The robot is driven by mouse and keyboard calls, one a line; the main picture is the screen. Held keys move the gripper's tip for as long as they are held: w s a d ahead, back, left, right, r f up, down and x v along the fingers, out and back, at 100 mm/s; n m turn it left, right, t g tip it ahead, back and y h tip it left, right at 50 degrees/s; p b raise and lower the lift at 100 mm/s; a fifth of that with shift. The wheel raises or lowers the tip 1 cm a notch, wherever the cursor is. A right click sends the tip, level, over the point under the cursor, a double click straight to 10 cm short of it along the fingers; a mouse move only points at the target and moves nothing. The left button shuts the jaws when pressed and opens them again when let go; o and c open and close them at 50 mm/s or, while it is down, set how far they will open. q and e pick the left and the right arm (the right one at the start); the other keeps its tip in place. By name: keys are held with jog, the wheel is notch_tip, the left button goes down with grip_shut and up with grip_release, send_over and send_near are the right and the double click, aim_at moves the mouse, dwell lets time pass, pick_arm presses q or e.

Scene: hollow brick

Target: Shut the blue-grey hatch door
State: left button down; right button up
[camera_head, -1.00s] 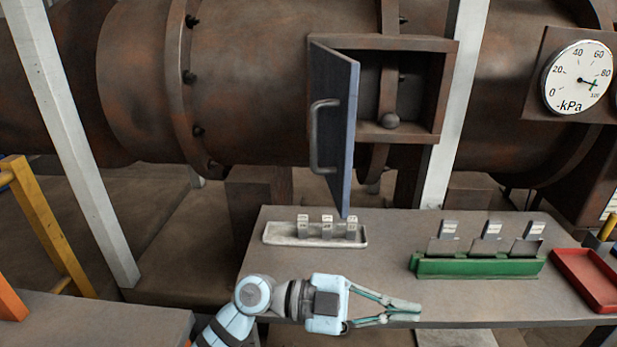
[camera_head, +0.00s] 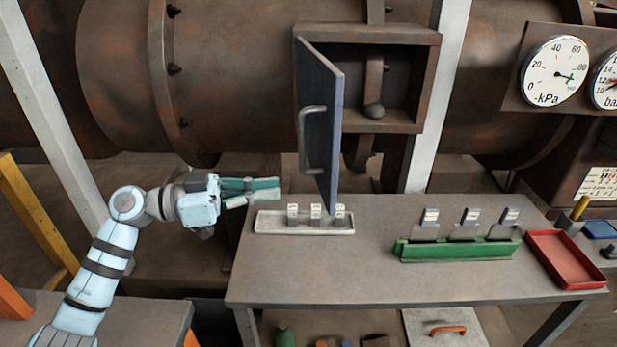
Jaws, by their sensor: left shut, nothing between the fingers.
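The blue-grey hatch door (camera_head: 326,130) stands wide open, swung out toward me from the left side of a rusty box frame (camera_head: 428,85) on the big pipe. Its grey bar handle (camera_head: 302,140) is on the face turned to the left. Through the open frame I see a dark inside and a vertical bar with a round knob (camera_head: 373,111). My left gripper (camera_head: 278,188) is shut and empty. It points right, to the left of the door and lower than the handle, apart from both. It is near the table's back left corner. My right gripper is not in view.
Below the door, a white tray (camera_head: 270,224) with small labelled blocks lies on the grey table (camera_head: 330,270). A green rack (camera_head: 455,252) with labelled plates and a red tray (camera_head: 570,285) are further right. A slanted white post (camera_head: 50,150) stands left.

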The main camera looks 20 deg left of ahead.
aim_at(328, 185)
pick_arm(q)
jog(key=p+x, duration=0.2)
jog(key=x, duration=0.5)
jog(key=shift+w+d+r+p, duration=0.15)
jog(key=shift+d+p, duration=0.15)
jog(key=shift+p, duration=0.05)
jog(key=shift+w+d, duration=0.2)
jog(key=shift+d, duration=0.1)
